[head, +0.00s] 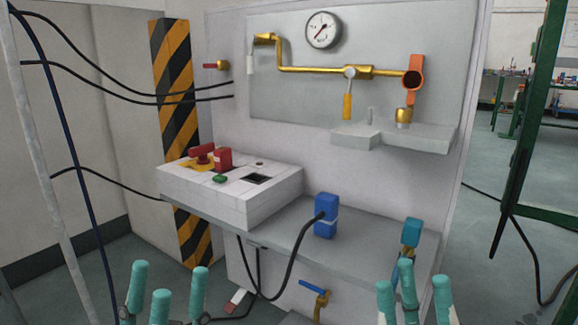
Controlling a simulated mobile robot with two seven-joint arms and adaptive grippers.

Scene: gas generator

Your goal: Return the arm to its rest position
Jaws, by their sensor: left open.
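My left gripper (169,285) is at the bottom left, its teal fingers pointing up and spread apart. It is open and nothing shows between the fingers. My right gripper (414,285) is at the bottom right, in front of the shelf's right end. Its teal fingers also stand apart, with no held object visible. Both grippers are cut off by the lower picture edge, so most of both arms is hidden.
A white control box (230,192) and a blue block (326,216) with a black cable stand on a grey shelf (285,238). A teal-topped fitting (412,232) is just behind my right gripper. A blue-handled valve (314,288) is below. Floor shows between the grippers.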

